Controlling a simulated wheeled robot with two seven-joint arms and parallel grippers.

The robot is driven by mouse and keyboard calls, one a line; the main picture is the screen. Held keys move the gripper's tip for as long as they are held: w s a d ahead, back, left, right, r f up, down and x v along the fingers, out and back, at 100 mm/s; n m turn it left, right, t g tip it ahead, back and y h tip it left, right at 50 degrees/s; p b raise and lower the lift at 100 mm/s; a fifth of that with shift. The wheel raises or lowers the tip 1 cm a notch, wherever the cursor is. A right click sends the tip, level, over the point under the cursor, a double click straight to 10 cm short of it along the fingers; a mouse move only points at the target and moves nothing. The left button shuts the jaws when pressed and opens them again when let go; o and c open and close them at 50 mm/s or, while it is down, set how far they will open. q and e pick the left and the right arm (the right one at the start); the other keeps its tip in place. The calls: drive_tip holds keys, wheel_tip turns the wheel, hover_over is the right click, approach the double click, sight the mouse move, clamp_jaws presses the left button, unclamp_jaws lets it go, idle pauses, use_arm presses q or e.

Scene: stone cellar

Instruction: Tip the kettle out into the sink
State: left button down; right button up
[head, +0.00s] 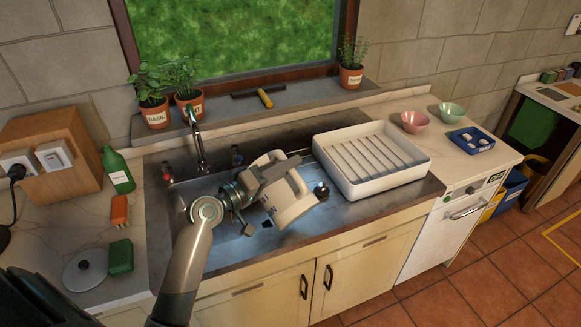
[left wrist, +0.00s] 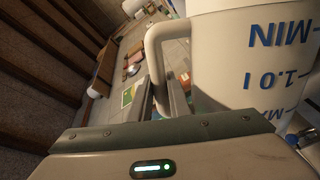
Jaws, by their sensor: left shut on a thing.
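The cream kettle (head: 291,203) is held over the metal sink (head: 340,218) and looks tilted, with its dark round end part (head: 321,190) toward the right. My left gripper (head: 268,172) is shut on its handle. In the left wrist view the handle (left wrist: 153,60) passes between the fingers (left wrist: 160,90), and the kettle's body (left wrist: 235,60) shows blue level marks turned upside down. No stream of water shows, and the inside of the kettle is hidden. The tap (head: 198,140) stands behind the sink, left of the kettle. My right gripper is not in view.
A white dish rack (head: 372,185) stands right of the kettle. On the left counter are a green bottle (head: 118,170), an orange thing (head: 120,211), a green block (head: 120,258) and a round lid (head: 85,283). Potted herbs (head: 155,112) and a yellow-handled squeegee (head: 265,98) sit on the sill.

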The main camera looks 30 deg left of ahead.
use_arm(q)
drive_tip(key=shift+a+r, duration=0.15)
drive_tip(key=shift+r, duration=0.05)
drive_tip(key=shift+n, duration=0.3)
drive_tip(key=shift+w+a, duration=0.15)
drive_tip(key=shift+a, duration=0.05)
drive_tip(key=shift+w+a+f+n, duration=0.2)
drive_tip(key=shift+w+a+n, duration=0.05)
drive_tip(key=shift+a+n, duration=0.35)
drive_tip(key=shift+a, duration=0.1)
idle(0.5)
drive_tip(key=shift+w+a+f+n, duration=0.15)
drive_tip(key=shift+a+f+n, duration=0.05)
drive_tip(key=shift+a+n, duration=0.15)
drive_tip(key=shift+w+a+f+n, duration=0.15)
drive_tip(key=shift+a+n, duration=0.1)
drive_tip(key=shift+a, duration=0.1)
drive_tip(key=shift+a+p, duration=0.15)
drive_tip(key=shift+p, duration=0.15)
